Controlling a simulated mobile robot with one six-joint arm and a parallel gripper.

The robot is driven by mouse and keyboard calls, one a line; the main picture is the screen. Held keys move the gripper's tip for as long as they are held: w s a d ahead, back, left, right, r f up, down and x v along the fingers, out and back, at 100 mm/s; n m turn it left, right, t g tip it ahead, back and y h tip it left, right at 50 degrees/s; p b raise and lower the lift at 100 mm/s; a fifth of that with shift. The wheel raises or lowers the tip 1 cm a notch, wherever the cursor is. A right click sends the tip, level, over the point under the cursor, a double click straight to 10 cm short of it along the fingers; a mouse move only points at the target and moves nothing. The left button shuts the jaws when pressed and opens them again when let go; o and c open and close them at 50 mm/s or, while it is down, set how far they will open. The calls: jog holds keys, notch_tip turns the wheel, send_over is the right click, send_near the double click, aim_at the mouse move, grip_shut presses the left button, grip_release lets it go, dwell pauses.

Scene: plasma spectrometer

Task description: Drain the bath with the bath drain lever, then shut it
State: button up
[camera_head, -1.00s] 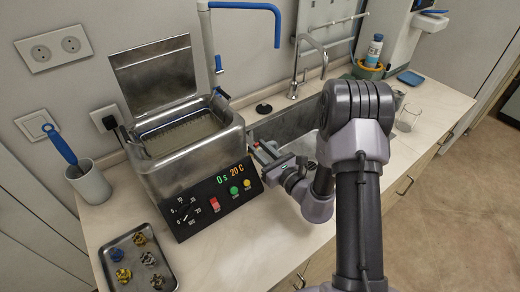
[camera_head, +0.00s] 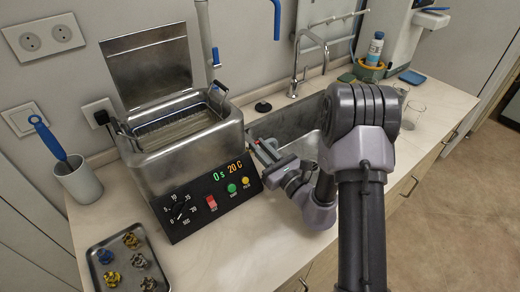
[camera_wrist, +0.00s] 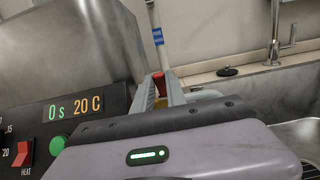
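The steel bath (camera_head: 176,155) stands at the left of the counter with its lid raised and its basin partly visible. Its front panel (camera_head: 206,196) reads 0 s and 20 C; the panel also shows in the wrist view (camera_wrist: 72,122). My gripper (camera_head: 262,152) is by the bath's right side, near the sink. In the wrist view, a small red part, likely the bath drain lever (camera_wrist: 159,82), shows between the grey fingertips of my gripper (camera_wrist: 160,92). The fingers stand apart around it. Whether they press on it cannot be told. The lever's base is hidden.
A sink with a tap (camera_head: 296,65) lies right behind my arm. A tray (camera_head: 130,265) of small metal parts is at the front left. A cup (camera_head: 79,180) with a blue-handled tool stands left of the bath. Beakers (camera_head: 412,113) stand at the right.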

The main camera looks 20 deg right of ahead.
jog(key=shift+o, duration=0.6)
jog(key=v, duration=1.7)
jog(key=shift+s+f, duration=0.1)
jog(key=shift+s, duration=0.2)
